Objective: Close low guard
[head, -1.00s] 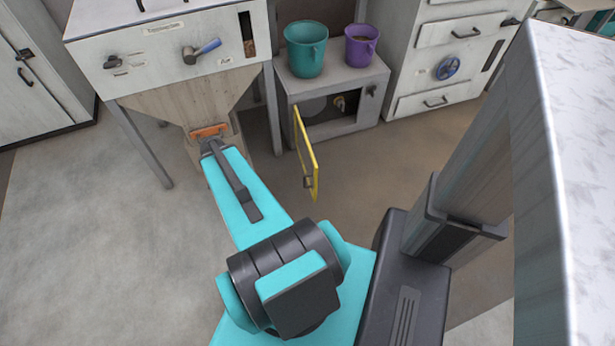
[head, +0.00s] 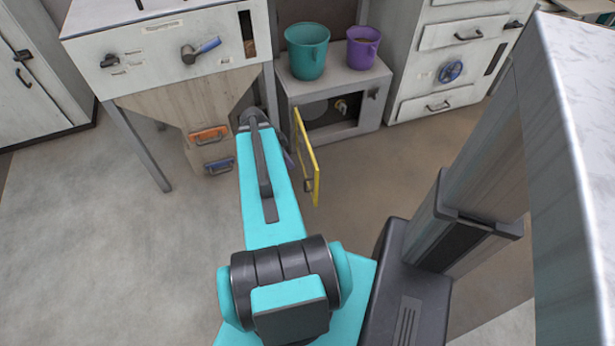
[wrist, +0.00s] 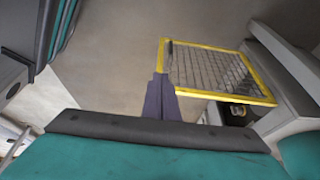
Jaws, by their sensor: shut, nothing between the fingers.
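The low guard (head: 308,160) is a yellow-framed mesh door that stands swung open from the low grey cabinet (head: 353,118). The cabinet's front opening is uncovered. In the wrist view the guard (wrist: 212,72) fills the upper middle right, with its mesh facing the camera. My gripper (wrist: 161,82) shows there as shut, empty, dark purple-grey fingers. Their tips overlap the guard's left edge near its lower corner; I cannot tell whether they touch it. In the head view my arm hides most of the gripper, which is just left of the guard.
A teal bucket (head: 307,50) and a purple bucket (head: 363,47) stand on the cabinet. Left of my arm is the hopper (head: 180,105) with an orange handle (head: 208,134) and a blue handle (head: 219,166) below. Floor in front of the guard is clear.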

